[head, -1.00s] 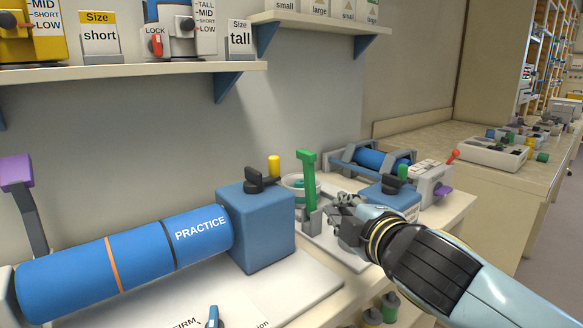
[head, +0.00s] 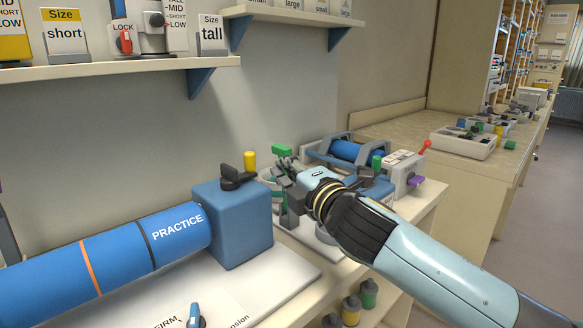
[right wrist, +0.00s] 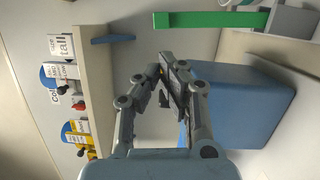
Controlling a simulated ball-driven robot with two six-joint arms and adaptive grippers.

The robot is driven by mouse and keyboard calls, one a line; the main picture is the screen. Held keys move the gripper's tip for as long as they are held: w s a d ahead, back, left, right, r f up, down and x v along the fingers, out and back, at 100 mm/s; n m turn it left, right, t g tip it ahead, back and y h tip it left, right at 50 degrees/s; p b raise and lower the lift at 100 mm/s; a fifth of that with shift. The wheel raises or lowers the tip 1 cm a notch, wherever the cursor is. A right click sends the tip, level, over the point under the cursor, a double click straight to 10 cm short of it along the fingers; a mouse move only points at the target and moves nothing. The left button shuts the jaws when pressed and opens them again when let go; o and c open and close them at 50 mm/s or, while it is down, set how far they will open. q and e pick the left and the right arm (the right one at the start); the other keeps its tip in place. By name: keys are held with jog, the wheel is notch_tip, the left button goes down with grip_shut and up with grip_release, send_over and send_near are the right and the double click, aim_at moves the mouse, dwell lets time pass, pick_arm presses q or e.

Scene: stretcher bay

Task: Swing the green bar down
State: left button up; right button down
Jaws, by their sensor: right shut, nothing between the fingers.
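The green bar (head: 282,150) stands upright on its grey bracket, behind the blue block of the practice cylinder. My right gripper (head: 284,170) is in front of it in the head view and hides its middle; the wider top shows above the fingers. In the right wrist view the green bar (right wrist: 210,19) lies across the top edge, with its grey bracket (right wrist: 295,20) at the right. The right gripper's fingers (right wrist: 165,72) are closed together and empty, with a gap to the bar in that picture. Whether they touch it is unclear. My left gripper is out of view.
The blue block (head: 232,222) with a black knob and a yellow peg (head: 250,160) stands just left of my right gripper. A blue cylinder in a grey frame (head: 352,150) and a grey box with a red lever (head: 405,172) are behind. A shelf (head: 120,72) hangs above left.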

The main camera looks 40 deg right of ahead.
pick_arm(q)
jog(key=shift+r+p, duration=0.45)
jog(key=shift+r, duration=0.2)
pick_arm(e)
jog(key=w, duration=0.3)
jog(key=w+d, duration=0.1)
jog(key=w, duration=0.1)
jog(key=shift+w+r, duration=0.1)
jog(key=shift+w, duration=0.2)
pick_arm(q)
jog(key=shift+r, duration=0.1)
